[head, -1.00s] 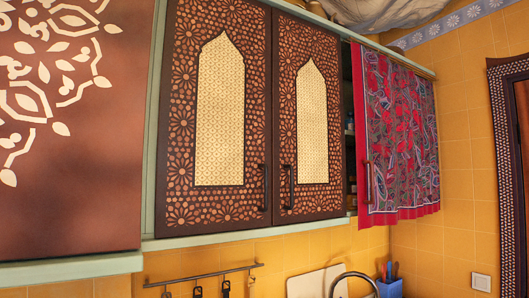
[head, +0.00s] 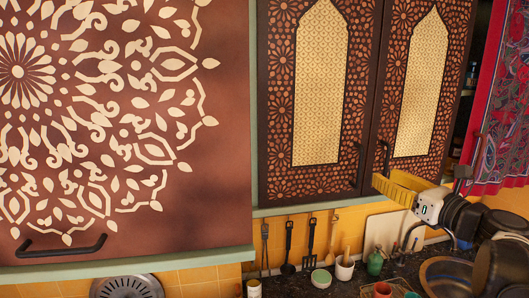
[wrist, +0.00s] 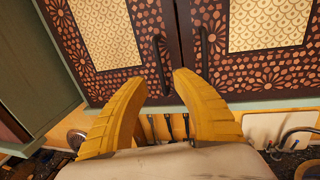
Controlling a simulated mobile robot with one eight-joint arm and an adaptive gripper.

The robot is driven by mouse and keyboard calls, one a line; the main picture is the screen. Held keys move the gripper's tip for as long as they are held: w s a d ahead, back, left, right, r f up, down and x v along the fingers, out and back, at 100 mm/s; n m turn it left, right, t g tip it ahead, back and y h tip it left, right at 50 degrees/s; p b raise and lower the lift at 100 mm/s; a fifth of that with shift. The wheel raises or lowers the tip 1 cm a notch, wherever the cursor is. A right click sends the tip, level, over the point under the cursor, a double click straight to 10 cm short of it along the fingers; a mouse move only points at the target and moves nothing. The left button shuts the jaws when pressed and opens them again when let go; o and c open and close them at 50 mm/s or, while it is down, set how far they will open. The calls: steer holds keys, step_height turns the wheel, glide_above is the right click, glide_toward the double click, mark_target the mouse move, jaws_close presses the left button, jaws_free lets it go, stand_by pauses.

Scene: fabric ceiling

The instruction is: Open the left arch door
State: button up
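The left arch door (head: 316,165) is shut, dark brown with a punched flower pattern and a pale pointed-arch panel. Its dark bar handle (head: 359,165) stands upright at the lower right edge. In the wrist view this handle (wrist: 160,65) appears just ahead of my fingertips, between them in the picture; I see no contact. My gripper (wrist: 160,78) is open with two yellow fingers apart and nothing between them. In the head view my gripper (head: 378,180) is at handle height by the lower edges of the arch doors, covering part of the right door.
The right arch door (head: 415,80) is shut; its handle (head: 386,155) is close beside the left one. A mandala-patterned door (head: 225,150) is to the left. Utensils (head: 289,245) hang below, above a cluttered counter. A red curtain (head: 500,130) hangs to the right.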

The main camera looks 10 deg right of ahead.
steer(key=p, duration=0.1)
glide_above(358, 183)
steer(key=shift+w+d+f, duration=0.1)
steer(key=shift+w, duration=0.2)
jaws_close()
